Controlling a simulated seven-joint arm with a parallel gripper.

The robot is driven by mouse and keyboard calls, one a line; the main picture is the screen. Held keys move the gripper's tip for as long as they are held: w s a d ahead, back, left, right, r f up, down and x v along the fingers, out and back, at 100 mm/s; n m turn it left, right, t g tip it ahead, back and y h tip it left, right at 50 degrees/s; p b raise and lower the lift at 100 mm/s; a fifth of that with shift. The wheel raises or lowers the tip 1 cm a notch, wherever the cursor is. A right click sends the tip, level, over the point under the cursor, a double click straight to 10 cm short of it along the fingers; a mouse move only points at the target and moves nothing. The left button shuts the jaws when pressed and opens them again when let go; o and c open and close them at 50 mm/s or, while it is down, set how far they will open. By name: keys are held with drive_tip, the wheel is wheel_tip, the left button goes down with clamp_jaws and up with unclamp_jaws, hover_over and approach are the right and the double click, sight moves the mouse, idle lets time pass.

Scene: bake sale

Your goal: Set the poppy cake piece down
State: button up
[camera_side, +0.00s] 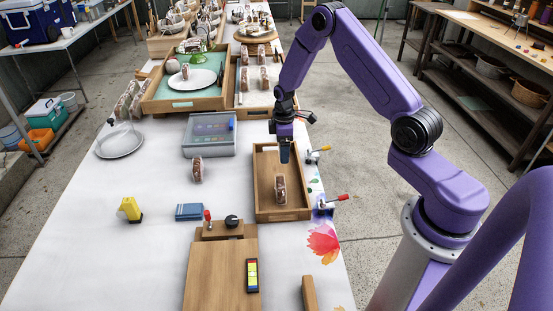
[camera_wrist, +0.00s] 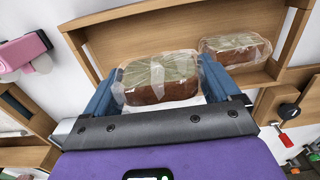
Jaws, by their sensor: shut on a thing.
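The poppy cake piece (camera_wrist: 160,80), a wrapped brown block with a pale greenish top, is between the two blue fingers of my gripper (camera_wrist: 160,70) in the wrist view. My gripper is shut on it. In the side view my gripper (camera_side: 285,153) points down over the far half of a wooden tray (camera_side: 283,215); the held piece is hidden there. A second wrapped piece (camera_side: 280,190) stands in the tray's near half; it also shows in the wrist view (camera_wrist: 236,48), right of the held piece and apart from it. Whether the held piece touches the tray floor, I cannot tell.
Another wrapped piece (camera_side: 197,168) stands on the white table. A wooden board (camera_side: 215,280) is in front.

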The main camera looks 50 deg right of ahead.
drive_tip(key=w+f, duration=0.1)
drive_tip(key=f, duration=0.1)
drive_tip(key=w+f, duration=0.2)
drive_tip(key=shift+w+d+f, duration=0.1)
drive_tip(key=shift+w+d, duration=0.15)
drive_tip(key=shift+d, duration=0.15)
drive_tip(key=shift+f, duration=1.55)
drive_tip(key=shift+f, duration=0.1)
drive_tip(key=o, duration=0.4)
